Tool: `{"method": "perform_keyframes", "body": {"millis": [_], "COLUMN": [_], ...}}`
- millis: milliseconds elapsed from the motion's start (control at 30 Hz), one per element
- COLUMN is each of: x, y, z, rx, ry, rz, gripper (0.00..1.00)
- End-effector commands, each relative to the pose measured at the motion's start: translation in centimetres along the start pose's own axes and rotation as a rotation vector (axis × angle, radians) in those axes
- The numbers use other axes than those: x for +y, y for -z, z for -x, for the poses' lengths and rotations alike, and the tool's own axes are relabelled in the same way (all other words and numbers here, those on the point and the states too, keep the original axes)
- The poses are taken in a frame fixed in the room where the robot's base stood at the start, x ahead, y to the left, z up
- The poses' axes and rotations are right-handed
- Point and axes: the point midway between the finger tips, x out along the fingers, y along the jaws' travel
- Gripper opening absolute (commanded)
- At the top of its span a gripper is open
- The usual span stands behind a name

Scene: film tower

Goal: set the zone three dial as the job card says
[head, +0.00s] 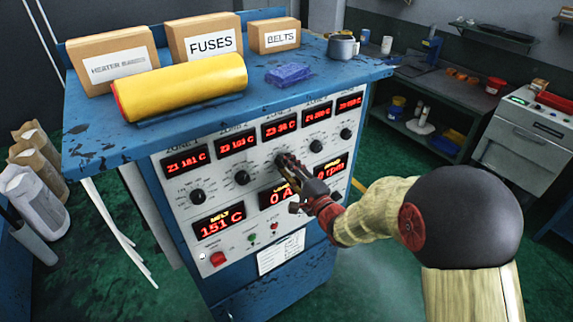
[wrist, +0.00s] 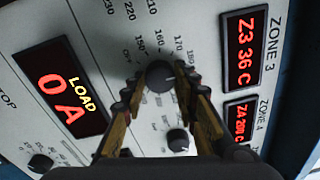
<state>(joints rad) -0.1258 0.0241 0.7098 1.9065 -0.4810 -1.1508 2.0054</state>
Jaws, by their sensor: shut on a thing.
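The zone three dial (wrist: 160,75) is a dark round knob on the light panel, with numbers from about 150 to 230 around it. My gripper (wrist: 160,84) is shut on it, one fingertip on each side. I cannot tell clearly which number its pointer faces. The zone three display (wrist: 242,50) reads Z3 36 C in red. In the head view my gripper (head: 286,163) reaches the panel below the zone three display (head: 279,128) and hides most of the dial. A white sheet (head: 281,253), perhaps the job card, hangs low on the cabinet; its text is too small to read.
Neighbouring dials (head: 242,178) flank my gripper closely. A LOAD display (wrist: 62,88) reads 0 A. A red button (head: 217,258) sits low on the panel.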

Motion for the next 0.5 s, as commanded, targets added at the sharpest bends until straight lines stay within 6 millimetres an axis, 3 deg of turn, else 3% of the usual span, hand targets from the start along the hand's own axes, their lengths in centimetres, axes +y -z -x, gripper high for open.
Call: {"method": "perform_keyframes", "body": {"millis": [500], "x": [0.15], "y": [0.00], "z": [0.06], "rx": [0.010], "ry": [-0.009], "rz": [-0.234], "gripper": [0.04]}}
